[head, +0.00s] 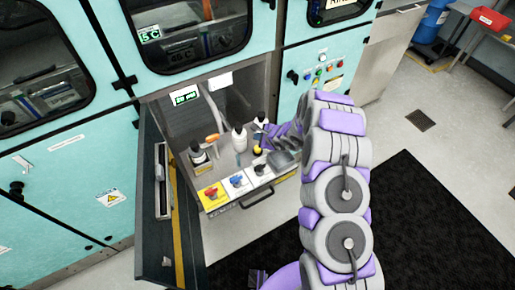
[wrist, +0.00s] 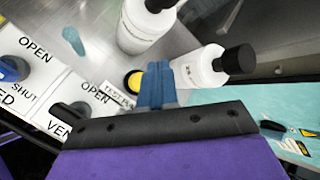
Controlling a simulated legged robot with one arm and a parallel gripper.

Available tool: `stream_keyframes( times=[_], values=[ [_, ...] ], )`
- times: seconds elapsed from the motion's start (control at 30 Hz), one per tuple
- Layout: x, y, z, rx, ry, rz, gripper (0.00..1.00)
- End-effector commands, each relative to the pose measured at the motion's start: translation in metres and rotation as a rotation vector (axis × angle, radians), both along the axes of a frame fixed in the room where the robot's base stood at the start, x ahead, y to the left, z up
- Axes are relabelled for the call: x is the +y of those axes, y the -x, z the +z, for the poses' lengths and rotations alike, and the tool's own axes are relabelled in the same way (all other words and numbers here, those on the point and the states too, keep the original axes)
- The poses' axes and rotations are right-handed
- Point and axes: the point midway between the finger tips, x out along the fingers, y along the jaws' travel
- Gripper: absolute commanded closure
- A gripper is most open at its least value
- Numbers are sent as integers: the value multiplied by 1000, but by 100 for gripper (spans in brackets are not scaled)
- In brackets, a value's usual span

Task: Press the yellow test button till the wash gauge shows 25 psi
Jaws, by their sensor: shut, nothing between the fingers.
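The yellow test button (wrist: 133,80) shows in the wrist view, beside a label partly reading TEST. In the head view the yellow button (head: 258,150) sits inside the open cabinet bay. My gripper (wrist: 158,72) is shut and empty, its blue fingertips just right of the button in the picture; I cannot tell whether they touch it. In the head view my purple and grey arm reaches into the bay from the right, and the fingertips are hard to make out. A small green-lit display (head: 185,97) at the back of the bay seems to show psi; its number is too small to read surely.
White bottles with black caps stand near the button, one (wrist: 208,68) close right of my fingers. A panel with red, blue and black valve handles (head: 238,181) lies in front. The open bay door (head: 160,200) is on the left. A black mat covers the floor.

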Motion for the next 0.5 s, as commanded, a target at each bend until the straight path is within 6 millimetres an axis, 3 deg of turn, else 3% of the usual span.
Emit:
stream_keyframes(
  times=[0.23, 0.5],
  values=[
    [0, 0, -34, 0, 1, -1, 100],
    [1, 0, -46, 1, 0, 1, 100]
  ],
)
